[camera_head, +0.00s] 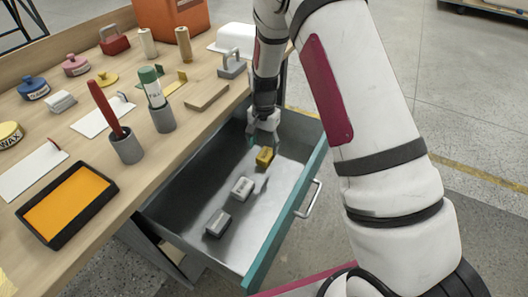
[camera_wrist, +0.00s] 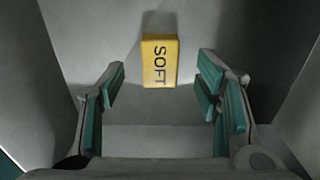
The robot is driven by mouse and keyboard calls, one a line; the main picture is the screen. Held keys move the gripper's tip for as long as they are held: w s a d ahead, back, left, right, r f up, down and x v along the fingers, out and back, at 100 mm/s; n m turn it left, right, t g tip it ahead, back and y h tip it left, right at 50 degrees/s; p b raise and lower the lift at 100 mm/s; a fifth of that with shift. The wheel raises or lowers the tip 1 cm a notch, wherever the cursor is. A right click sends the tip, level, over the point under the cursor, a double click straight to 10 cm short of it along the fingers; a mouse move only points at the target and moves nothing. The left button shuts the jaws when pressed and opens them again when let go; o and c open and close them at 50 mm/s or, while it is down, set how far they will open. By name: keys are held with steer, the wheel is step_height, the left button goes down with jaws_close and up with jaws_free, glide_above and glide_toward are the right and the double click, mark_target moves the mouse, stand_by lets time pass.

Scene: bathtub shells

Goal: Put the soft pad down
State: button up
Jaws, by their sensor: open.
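The soft pad (camera_head: 264,157) is a small yellow block lying on the floor of the open drawer (camera_head: 258,258), at its far end. In the wrist view the soft pad (camera_wrist: 160,61) shows the word SOFT, turned sideways. My gripper (camera_head: 264,130) is at the far end of the drawer, close to the pad. In the wrist view my gripper (camera_wrist: 161,90) is open, with teal finger pads wide apart. The yellow pad appears centred between and beyond the fingertips, with clear space on both sides. Nothing is held.
Two grey blocks, one lighter (camera_head: 242,188) and one darker (camera_head: 218,223), lie in the drawer nearer the front. Drawer walls rise close around my gripper. The bench (camera_head: 190,118) beside it carries cups, tins, stamps, and a black tray with an orange pad (camera_head: 68,203).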

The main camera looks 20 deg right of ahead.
step_height(320, 180, up, 6)
steer(key=r, duration=0.1)
step_height(320, 180, up, 11)
steer(key=n, duration=0.2)
glide_above(264, 157)
steer(key=s, duration=0.6)
steer(key=s+r+n, duration=0.2)
steer(key=s+r, duration=0.8)
steer(key=s, duration=0.1)
steer(key=s+d+r+n, duration=0.1)
steer(key=s+n, duration=0.1)
steer(key=s, duration=0.9)
steer(key=s+d+r+n+t, duration=0.1)
steer(key=s+r+n, duration=0.1)
steer(key=s, duration=1)
steer(key=shift+n+p, duration=0.4)
steer(key=shift+r, duration=0.15)
step_height(264, 157, up, 20)
steer(key=t+p, duration=0.3)
steer(key=p, duration=1.4)
steer(key=shift+a+f+p, duration=0.2)
steer(key=shift+f+p, duration=0.05)
steer(key=shift+p, duration=0.15)
steer(key=shift+s+f, duration=0.1)
